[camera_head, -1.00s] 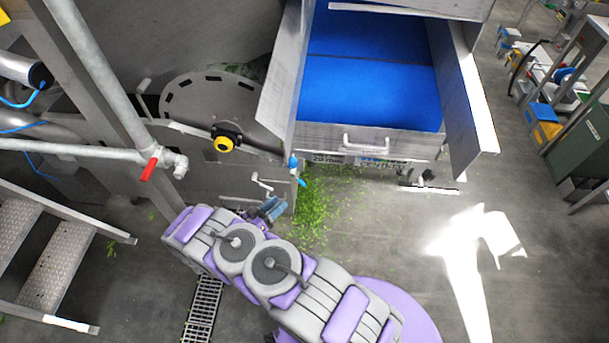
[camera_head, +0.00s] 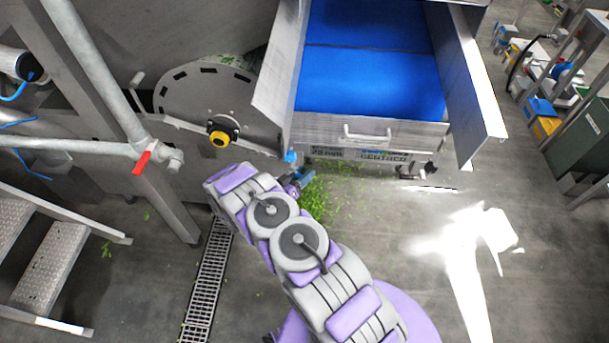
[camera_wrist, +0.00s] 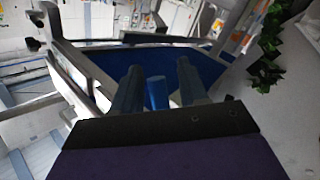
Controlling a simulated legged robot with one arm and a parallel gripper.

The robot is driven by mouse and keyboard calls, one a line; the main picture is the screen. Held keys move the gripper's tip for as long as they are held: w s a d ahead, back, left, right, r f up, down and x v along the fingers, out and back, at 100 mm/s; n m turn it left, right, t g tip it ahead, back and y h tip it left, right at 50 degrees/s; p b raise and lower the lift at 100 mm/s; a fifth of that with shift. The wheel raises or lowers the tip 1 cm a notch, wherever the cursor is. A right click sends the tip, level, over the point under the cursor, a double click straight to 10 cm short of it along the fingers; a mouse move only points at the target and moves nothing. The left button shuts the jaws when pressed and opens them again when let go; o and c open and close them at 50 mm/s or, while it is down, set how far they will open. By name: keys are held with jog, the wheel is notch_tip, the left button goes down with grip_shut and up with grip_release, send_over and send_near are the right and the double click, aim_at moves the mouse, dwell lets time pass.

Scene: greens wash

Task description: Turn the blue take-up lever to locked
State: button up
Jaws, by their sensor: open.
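The blue take-up lever (camera_head: 290,156) shows as a small blue knob below the front left corner of the steel chute in the head view. In the wrist view the blue lever end (camera_wrist: 157,94) stands between the two dark fingers of my gripper (camera_wrist: 159,78), with a gap on either side. The fingers are open and not closed on it. In the head view my gripper (camera_head: 300,181) is just below the knob, partly hidden behind my arm. The lever's pivot and lower part are hidden.
The steel chute (camera_head: 375,133) with a blue belt (camera_head: 370,80) stands above and right of the lever. A round guard plate with a yellow-and-black knob (camera_head: 219,138) is left. A red-handled valve (camera_head: 141,162) and steps (camera_head: 45,270) stand further left. Greens lie on the floor.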

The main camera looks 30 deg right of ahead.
jog(key=shift+a, duration=0.3)
jog(key=shift+d, duration=0.6)
jog(key=c, duration=0.6)
jog(key=shift+w+a, duration=0.1)
jog(key=shift+a, duration=0.15)
grip_shut()
